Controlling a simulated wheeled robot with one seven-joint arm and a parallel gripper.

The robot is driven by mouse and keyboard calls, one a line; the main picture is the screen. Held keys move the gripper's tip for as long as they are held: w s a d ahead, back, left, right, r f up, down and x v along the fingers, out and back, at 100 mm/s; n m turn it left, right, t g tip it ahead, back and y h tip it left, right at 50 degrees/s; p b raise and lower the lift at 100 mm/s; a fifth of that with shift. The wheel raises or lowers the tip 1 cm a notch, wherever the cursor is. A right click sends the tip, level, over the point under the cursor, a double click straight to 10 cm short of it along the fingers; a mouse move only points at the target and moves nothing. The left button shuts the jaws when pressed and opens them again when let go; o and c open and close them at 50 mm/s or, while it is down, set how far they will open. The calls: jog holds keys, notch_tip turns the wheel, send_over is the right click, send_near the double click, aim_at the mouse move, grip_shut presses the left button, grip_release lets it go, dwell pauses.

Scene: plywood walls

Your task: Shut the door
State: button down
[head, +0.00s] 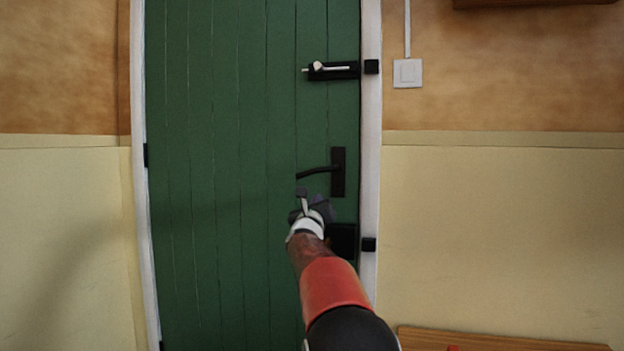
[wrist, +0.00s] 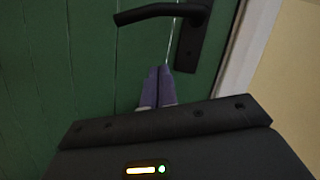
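The green plank door (head: 225,150) stands in its white frame (head: 370,190) and looks flush with it in the head view. Its black lever handle (head: 320,171) sits on a dark plate near the right edge. My gripper (head: 302,192) is just below the handle, in front of the door. In the wrist view the gripper fingers (wrist: 158,85) are side by side and together, with nothing seen between them. The handle (wrist: 165,12) is above the fingertips there, apart from them in the picture. I cannot tell whether the fingertips touch the door (wrist: 70,60).
A black lock box (head: 343,240) is partly hidden by my arm. A light switch (head: 407,73) is on the right wall. A wooden surface (head: 490,340) lies at lower right.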

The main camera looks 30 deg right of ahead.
jog(key=w+r+p, duration=0.2)
jog(key=r, duration=0.1)
jog(key=w+r+p, duration=0.1)
jog(key=shift+d+r, duration=0.3)
jog(key=shift+w+a+r+m+g+h, duration=0.2)
jog(key=shift+r+m+g+h, duration=0.15)
jog(key=shift+m, duration=0.65)
jog(key=shift+w+a+r+m+g+h, duration=0.2)
jog(key=shift+r+m+h, duration=0.25)
jog(key=shift+m, duration=0.55)
jog(key=shift+d, duration=0.1)
